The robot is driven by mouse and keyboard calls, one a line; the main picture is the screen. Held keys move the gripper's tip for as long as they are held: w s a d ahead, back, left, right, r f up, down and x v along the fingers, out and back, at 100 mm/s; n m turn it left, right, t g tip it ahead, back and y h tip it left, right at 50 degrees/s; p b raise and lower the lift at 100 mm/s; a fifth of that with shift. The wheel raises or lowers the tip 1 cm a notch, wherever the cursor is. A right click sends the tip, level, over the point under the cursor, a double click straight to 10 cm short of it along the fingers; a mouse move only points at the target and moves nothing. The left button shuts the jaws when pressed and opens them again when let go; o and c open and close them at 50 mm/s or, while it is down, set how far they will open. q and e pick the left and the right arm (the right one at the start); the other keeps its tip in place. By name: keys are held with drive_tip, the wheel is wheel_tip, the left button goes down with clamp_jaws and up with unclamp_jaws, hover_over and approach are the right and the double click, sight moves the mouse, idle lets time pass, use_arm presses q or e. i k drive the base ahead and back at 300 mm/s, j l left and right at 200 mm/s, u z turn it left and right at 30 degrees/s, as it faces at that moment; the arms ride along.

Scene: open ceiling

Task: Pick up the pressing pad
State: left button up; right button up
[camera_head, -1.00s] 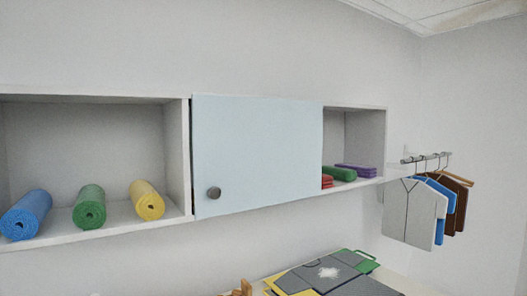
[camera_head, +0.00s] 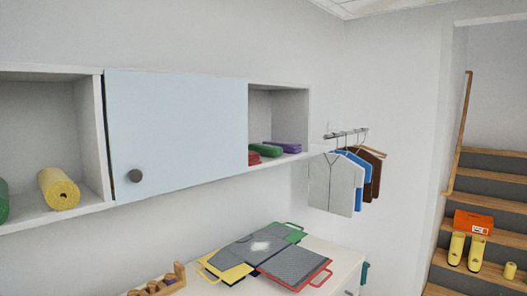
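Flat dark-grey pads lie together on the white counter at the bottom centre. One has a yellow edge and handle (camera_head: 232,271), one a green end and handle (camera_head: 291,232), and one a red edge and handle (camera_head: 297,268). A pale patch lies on the grey surface near their middle. I cannot tell which of these is the pressing pad. Neither of my grippers is in view.
A wooden rack (camera_head: 160,283) stands left of the pads. Above is a wall shelf with a pale blue sliding door (camera_head: 177,130) and rolled mats. Shirts (camera_head: 337,184) hang on a rail. Wooden stairs (camera_head: 486,190) rise at the right, with yellow boots (camera_head: 467,252) and an orange box (camera_head: 473,222).

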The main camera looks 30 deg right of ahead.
sight(267, 150)
drive_tip(key=i+l+u, duration=0.15)
drive_tip(key=l, duration=1)
drive_tip(key=l+u, duration=0.15)
drive_tip(key=l, duration=1)
drive_tip(key=l+u, duration=0.15)
drive_tip(key=l, duration=1.05)
drive_tip(key=k+l+u, duration=0.1)
drive_tip(key=l, duration=1.05)
